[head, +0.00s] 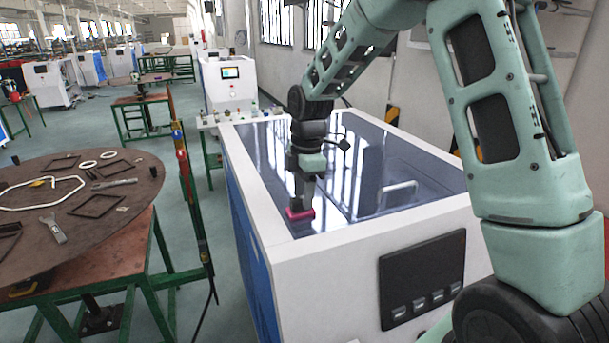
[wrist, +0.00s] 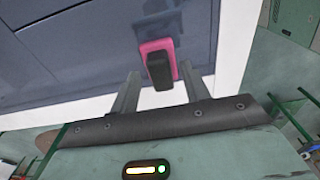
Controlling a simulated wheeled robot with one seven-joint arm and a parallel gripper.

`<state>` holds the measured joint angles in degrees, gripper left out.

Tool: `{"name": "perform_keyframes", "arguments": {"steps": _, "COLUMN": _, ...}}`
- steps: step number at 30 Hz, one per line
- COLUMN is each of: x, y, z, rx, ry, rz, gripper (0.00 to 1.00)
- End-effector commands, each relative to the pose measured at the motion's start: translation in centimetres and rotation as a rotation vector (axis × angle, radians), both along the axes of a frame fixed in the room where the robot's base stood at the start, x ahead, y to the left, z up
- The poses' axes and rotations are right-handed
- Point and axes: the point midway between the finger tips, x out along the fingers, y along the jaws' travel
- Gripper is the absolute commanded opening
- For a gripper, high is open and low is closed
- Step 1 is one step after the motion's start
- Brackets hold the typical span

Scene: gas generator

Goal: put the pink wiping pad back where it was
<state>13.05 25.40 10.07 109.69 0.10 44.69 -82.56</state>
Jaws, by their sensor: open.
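The pink wiping pad (head: 299,213) lies on the dark glossy top of the white and blue generator (head: 345,235), by the top's near left corner. In the wrist view the pad (wrist: 174,62) shows a black handle (wrist: 158,66) and lies close to the white rim. My gripper (head: 302,196) points down over the pad. In the wrist view my gripper (wrist: 159,73) is open, with one finger on each side of the handle and a gap to each. Whether the handle is deep between the fingers cannot be told.
A raised white handle (head: 398,192) stands on the generator top to the right. A round brown table (head: 75,215) with frames and tools stands at the left. A white cabinet with a screen (head: 230,80) stands behind. The rest of the glossy top is clear.

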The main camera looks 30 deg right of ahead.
Motion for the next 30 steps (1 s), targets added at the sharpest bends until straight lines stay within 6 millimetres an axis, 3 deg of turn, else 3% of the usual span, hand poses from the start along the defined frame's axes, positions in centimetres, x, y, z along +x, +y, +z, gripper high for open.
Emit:
{"name": "perform_keyframes", "arguments": {"steps": 12, "x": 0.0, "y": -0.6, "z": 7.9, "rx": 0.0, "ry": -0.007, "rz": -0.001, "gripper": 0.46}}
{"name": "perform_keyframes", "arguments": {"steps": 18, "x": -0.1, "y": -0.8, "z": 10.7, "rx": 0.0, "ry": -0.004, "rz": 0.0, "gripper": 0.46}}
{"name": "perform_keyframes", "arguments": {"steps": 26, "x": -0.2, "y": -0.6, "z": 11.6, "rx": 0.001, "ry": 0.0, "rz": -0.001, "gripper": 0.46}}
{"name": "perform_keyframes", "arguments": {"steps": 28, "x": -0.7, "y": 0.6, "z": 11.4, "rx": 0.004, "ry": 0.002, "rz": -0.013, "gripper": 0.46}}
{"name": "perform_keyframes", "arguments": {"steps": 30, "x": -1.8, "y": 3.3, "z": 10.8, "rx": 0.008, "ry": 0.008, "rz": -0.044, "gripper": 0.46}}
